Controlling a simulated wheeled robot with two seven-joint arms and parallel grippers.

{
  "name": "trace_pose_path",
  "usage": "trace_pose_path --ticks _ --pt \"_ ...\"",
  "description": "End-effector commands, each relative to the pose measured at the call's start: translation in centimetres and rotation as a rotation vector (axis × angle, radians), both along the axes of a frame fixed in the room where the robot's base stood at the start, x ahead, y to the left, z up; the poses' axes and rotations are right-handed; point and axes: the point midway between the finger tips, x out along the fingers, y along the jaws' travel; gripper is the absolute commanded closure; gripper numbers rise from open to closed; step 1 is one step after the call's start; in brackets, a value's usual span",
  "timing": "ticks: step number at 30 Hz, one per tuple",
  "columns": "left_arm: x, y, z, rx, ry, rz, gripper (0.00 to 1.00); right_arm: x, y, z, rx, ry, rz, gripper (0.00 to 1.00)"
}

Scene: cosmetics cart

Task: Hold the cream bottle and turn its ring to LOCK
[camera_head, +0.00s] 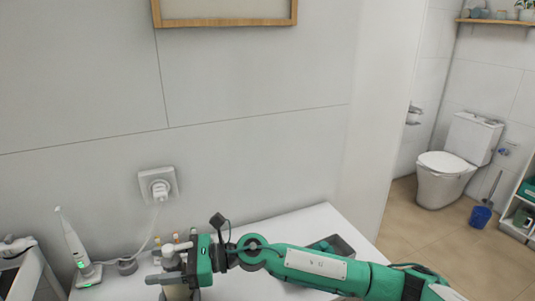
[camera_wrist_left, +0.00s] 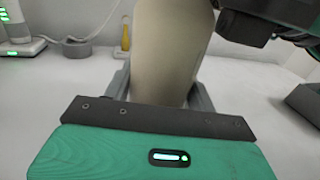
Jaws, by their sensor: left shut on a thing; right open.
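The cream bottle (camera_head: 176,292) stands upright on the white cart top, its lower part cut off by the bottom edge of the head view. Its pale pump head (camera_head: 170,256) rises at the top. The bottle's beige body also fills the middle of the left wrist view (camera_wrist_left: 170,50). My left gripper (camera_wrist_left: 160,88) is shut on the body, a finger on each side. My right gripper (camera_head: 168,270) comes in from the right, open, with its fingers at the neck just below the pump head. The ring and its LOCK mark are hidden or too small to tell.
A white electric toothbrush on its charger (camera_head: 78,256) stands left of the bottle, its cord running to a wall socket (camera_head: 159,184). Small amber bottles (camera_head: 176,238) stand behind. A dark tray (camera_head: 338,248) lies right, partly behind my right arm. The wall closes off the back.

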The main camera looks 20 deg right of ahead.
Motion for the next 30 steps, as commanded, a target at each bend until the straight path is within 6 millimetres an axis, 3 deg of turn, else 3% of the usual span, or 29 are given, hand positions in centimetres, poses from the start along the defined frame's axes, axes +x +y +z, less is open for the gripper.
trace_pose_path --ticks 2,19,30 --pt "0.0 0.0 0.0 0.000 0.001 0.000 0.78 0.0 -0.4 0.0 0.001 -0.002 -0.035 0.41" --pt "0.0 0.0 0.0 0.000 0.001 0.000 0.78 -2.9 -11.8 -0.1 0.000 0.002 -0.029 0.41" --pt "0.0 0.0 0.0 0.000 0.000 0.000 0.78 1.1 -16.0 4.7 -0.064 -0.115 -0.158 0.41"
